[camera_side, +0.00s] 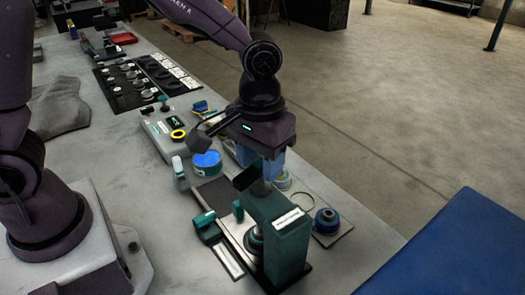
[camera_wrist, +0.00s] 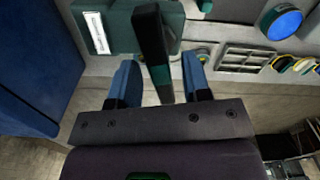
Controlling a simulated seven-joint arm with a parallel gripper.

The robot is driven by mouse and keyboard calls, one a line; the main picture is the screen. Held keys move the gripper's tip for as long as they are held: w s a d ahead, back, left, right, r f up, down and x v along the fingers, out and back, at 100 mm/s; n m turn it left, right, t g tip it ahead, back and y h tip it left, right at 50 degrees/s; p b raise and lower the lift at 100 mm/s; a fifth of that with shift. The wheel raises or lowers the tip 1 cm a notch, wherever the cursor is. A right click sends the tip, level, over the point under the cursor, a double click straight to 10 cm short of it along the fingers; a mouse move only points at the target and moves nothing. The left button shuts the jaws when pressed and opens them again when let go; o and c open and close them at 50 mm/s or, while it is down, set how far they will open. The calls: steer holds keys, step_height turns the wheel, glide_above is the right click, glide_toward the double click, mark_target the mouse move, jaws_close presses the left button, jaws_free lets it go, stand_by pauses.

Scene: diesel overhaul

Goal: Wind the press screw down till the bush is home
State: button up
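The green press (camera_side: 288,238) stands on a dark base at the table's right edge, with a white label on it. Its green body also shows in the wrist view (camera_wrist: 119,30). The dark press handle (camera_wrist: 153,45), with a teal band, rises toward my gripper (camera_wrist: 159,68). My gripper's blue fingers are wide apart, one on each side of the handle, with visible gaps. In the side view my gripper (camera_side: 275,165) hangs over the press top, pointing down. A round part (camera_side: 255,240) sits low at the press; I cannot tell whether it is the bush or how deep it is.
Bare table lies further left.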

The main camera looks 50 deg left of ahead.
jaws_close()
steer(key=shift+m, duration=1.1)
steer(key=shift+o, duration=0.4)
jaws_free()
steer(key=shift+r, duration=2.7)
steer(key=shift+r, duration=2)
